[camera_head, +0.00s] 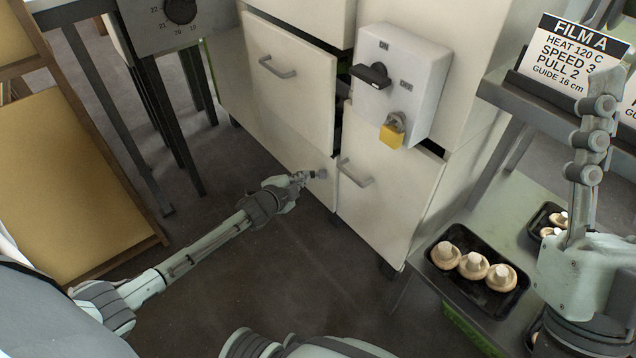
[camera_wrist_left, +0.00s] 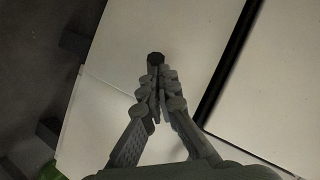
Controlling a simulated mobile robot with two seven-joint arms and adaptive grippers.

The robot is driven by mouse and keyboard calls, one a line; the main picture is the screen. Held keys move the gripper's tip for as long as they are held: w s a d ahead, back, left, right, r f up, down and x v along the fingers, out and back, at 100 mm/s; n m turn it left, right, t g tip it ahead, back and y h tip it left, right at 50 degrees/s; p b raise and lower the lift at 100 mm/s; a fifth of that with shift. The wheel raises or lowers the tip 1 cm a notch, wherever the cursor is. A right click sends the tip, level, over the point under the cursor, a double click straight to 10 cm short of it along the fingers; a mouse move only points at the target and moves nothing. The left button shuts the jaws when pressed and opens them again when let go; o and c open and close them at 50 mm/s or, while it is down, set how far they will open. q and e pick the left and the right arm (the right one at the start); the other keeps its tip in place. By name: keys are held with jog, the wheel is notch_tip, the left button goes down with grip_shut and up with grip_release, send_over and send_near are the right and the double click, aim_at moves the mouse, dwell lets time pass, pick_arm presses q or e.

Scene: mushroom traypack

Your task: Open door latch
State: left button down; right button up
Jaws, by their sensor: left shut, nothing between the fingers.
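A white cabinet has a left front panel (camera_head: 290,95) with a grey bar handle (camera_head: 277,67) and a right panel (camera_head: 385,190) with another handle (camera_head: 355,173). The left panel stands slightly out, with a dark gap at its upper right edge. My left gripper (camera_head: 316,174) is shut and empty, low in front of the panels, left of the right handle. In the left wrist view its closed fingers (camera_wrist_left: 155,64) point at a pale panel (camera_wrist_left: 135,45); contact is unclear. No separate latch is clearly distinguishable. My right gripper (camera_head: 602,103) points up at the right; its jaw opening cannot be judged.
A white switch box (camera_head: 418,65) with a black knob (camera_head: 371,75) and yellow padlock (camera_head: 392,135) sits above the right panel. A black mushroom tray (camera_head: 490,307) lies on a table at right. A wooden shelf (camera_head: 60,170) stands at left. Dark floor is clear between.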

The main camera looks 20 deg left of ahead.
pick_arm(q)
jog(key=shift+w+a+m+h, duration=0.1)
jog(key=shift+a+m+h, duration=0.1)
jog(key=shift+m+h, duration=0.6)
pick_arm(e)
jog(key=shift+w+f+h, duration=0.25)
jog(key=shift+w+h, duration=0.05)
jog(key=shift+h, duration=0.1)
pick_arm(q)
jog(key=shift+d, duration=0.15)
jog(key=shift+w+d+p, duration=0.1)
jog(key=shift+d+p, duration=0.2)
jog(key=shift+d, duration=0.35)
pick_arm(e)
jog(key=shift+r, duration=0.2)
